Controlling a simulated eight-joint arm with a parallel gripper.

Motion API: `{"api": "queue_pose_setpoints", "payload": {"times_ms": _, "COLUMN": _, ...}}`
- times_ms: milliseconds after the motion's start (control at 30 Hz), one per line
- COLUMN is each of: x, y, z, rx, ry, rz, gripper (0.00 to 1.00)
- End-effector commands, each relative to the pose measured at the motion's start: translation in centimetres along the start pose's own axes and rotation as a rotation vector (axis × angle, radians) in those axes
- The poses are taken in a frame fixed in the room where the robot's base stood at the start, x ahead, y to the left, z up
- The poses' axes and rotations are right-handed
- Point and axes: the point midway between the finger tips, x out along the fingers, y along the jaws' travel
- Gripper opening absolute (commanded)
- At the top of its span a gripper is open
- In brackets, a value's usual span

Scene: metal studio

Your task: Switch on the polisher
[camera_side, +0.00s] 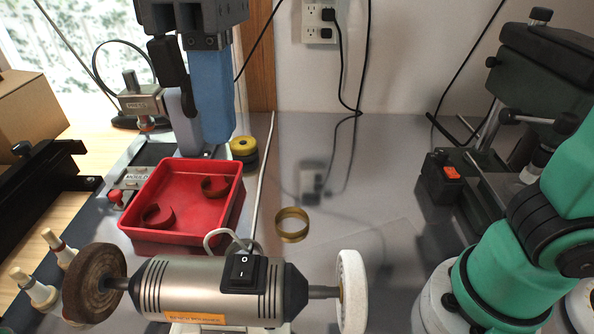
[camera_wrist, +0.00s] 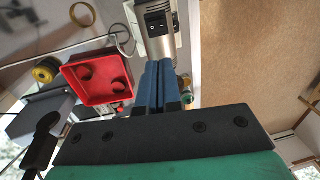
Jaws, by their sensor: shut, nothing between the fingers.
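The polisher (camera_side: 205,288) lies across the front of the side view, a silver cylinder with a brown wheel (camera_side: 93,283) at its left end and a white wheel (camera_side: 351,291) at its right. Its black rocker switch (camera_side: 243,272) faces the camera, marked O above and I below. The switch also shows at the top of the wrist view (camera_wrist: 158,22). My gripper (camera_side: 217,148) has blue fingers and is shut and empty. It points down behind the red tray, well apart from the polisher. In the wrist view the fingers (camera_wrist: 157,82) point toward the polisher.
A red tray (camera_side: 231,203) with two curved pieces stands between my gripper and the polisher. A brass ring (camera_side: 292,225) lies on the metal bench. A black box with an orange switch (camera_side: 452,172) sits at right. A yellow and black spool (camera_side: 243,147) is beside the fingers.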

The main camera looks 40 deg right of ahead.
Motion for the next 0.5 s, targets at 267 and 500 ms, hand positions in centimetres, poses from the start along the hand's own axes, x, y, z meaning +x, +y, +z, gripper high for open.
{"api": "queue_pose_setpoints", "payload": {"times_ms": 267, "x": -0.23, "y": -0.61, "z": 0.02, "rx": -0.019, "ry": -0.019, "rz": -0.004, "gripper": 0.00}}
{"api": "queue_pose_setpoints", "payload": {"times_ms": 500, "x": 0.19, "y": -0.58, "z": 0.00, "rx": -0.018, "ry": -0.017, "rz": -0.004, "gripper": 0.00}}
